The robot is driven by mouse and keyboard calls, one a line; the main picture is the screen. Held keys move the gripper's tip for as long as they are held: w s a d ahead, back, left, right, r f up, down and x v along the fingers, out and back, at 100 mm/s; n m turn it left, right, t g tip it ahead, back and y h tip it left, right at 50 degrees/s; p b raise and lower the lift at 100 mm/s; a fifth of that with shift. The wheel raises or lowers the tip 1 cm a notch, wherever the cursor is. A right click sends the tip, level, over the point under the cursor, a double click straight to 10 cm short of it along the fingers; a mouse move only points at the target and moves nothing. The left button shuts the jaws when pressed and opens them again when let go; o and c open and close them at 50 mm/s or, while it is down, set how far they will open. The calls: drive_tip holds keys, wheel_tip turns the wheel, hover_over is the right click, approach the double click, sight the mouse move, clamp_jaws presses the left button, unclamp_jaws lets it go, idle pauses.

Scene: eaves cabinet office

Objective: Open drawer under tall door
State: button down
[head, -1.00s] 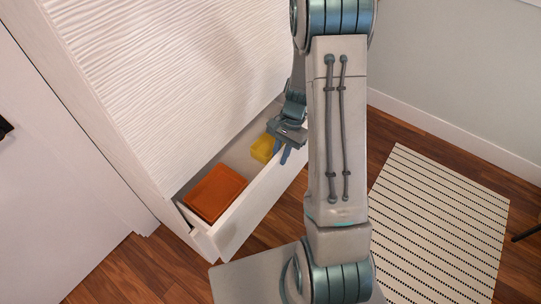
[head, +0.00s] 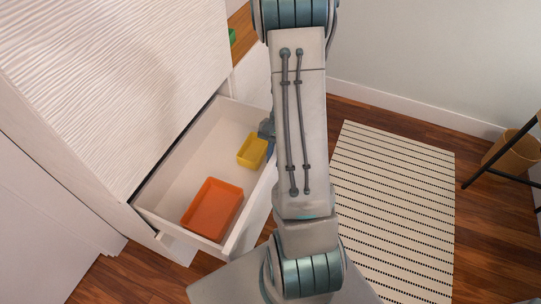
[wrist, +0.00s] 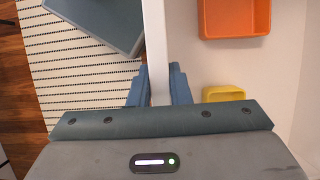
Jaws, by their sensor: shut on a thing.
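The white drawer (head: 186,172) stands well out from the cabinet under the tall textured white door (head: 110,80). An orange tray (head: 213,207) and a smaller yellow tray (head: 252,150) lie inside it. In the wrist view the drawer's front panel (wrist: 155,50) runs as a white strip between the blue fingers of my gripper (wrist: 159,84), which is shut on its top edge. The orange tray (wrist: 234,16) and yellow tray (wrist: 223,94) show to the right of that panel. In the head view my arm hides most of my gripper (head: 268,135).
A striped rug (head: 390,210) lies on the wood floor right of my arm. A brown basket (head: 512,150) and dark thin legs (head: 500,160) stand at the far right. A green thing (head: 232,36) sits on a wooden surface behind the cabinet door.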

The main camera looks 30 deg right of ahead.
drive_tip(key=c, duration=1.3)
unclamp_jaws()
drive_tip(key=shift+c, duration=0.2)
drive_tip(key=shift+r, duration=0.15)
drive_tip(key=v, duration=1.3)
drive_tip(key=shift+d+r+p, duration=0.15)
drive_tip(key=shift+r+p, duration=0.15)
drive_tip(key=shift+p, duration=0.1)
drive_tip(key=shift+w, duration=0.1)
drive_tip(key=s+a+r+n+t+h+p, duration=0.1)
drive_tip(key=s+a+r+n+t+p, duration=0.1)
drive_tip(key=s+a+r+n, duration=0.3)
drive_tip(key=s+a+r+n+t+h+p, duration=0.1)
drive_tip(key=s+a+r+n, duration=0.4)
drive_tip(key=a, duration=0.8)
wheel_tip(320, 180, up, 3)
drive_tip(key=shift+s+r+n+t+h+p, duration=0.1)
drive_tip(key=shift+s+n+t+h+p, duration=0.35)
drive_tip(key=shift+t+h, duration=0.55)
